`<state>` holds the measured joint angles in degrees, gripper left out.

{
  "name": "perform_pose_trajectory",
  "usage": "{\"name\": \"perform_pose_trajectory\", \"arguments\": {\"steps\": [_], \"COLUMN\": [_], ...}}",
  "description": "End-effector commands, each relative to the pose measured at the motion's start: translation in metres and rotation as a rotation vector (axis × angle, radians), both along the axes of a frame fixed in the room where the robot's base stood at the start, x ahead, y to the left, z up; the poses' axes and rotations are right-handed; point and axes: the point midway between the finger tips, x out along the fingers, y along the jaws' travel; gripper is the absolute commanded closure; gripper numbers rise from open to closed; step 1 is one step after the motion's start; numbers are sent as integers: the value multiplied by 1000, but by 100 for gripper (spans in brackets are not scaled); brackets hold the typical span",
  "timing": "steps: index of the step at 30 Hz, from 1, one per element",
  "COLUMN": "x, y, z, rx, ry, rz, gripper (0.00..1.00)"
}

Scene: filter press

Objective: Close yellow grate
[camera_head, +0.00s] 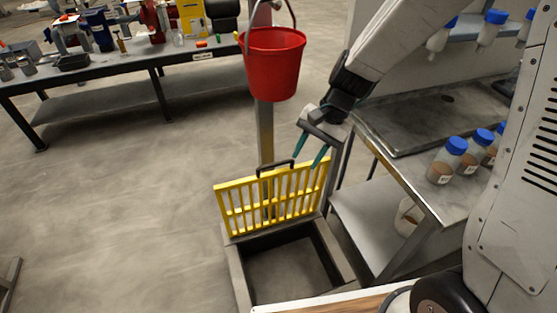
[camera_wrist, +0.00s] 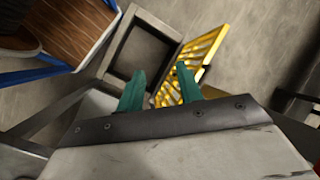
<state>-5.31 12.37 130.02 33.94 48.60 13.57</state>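The yellow grate (camera_head: 270,201) stands raised and nearly upright at the far edge of a grey square floor pit frame (camera_head: 238,278), so the pit is open. A dark handle (camera_head: 275,169) sits on the grate's top edge. My gripper (camera_head: 311,156) is above the grate's right end, with its two teal fingers apart and nothing between them. In the wrist view, the grate (camera_wrist: 207,50) shows beyond and to the right of my gripper (camera_wrist: 160,82), and the pit frame (camera_wrist: 160,28) lies to the left of the grate. I cannot tell whether a finger touches the grate.
A red bucket (camera_head: 272,62) hangs on a post behind the grate. A metal bench (camera_head: 408,170) with blue-capped bottles (camera_head: 447,160) stands close on the right. A workbench (camera_head: 110,62) with tools is at the back left. The floor left of the pit is clear.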

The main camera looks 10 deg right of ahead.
Motion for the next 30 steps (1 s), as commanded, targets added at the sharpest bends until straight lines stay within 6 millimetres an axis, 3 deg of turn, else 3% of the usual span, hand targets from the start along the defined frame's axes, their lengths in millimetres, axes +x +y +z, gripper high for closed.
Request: {"name": "perform_pose_trajectory", "arguments": {"steps": [1,6,12,30], "x": [17,74,123,140], "y": [8,22,22,51], "z": [-21,-70,-92,-156], "rx": [9,28,36,36], "ry": [22,40,23,18], "rz": [-81,-388,-689,-730], "gripper": [64,64,64,64]}}
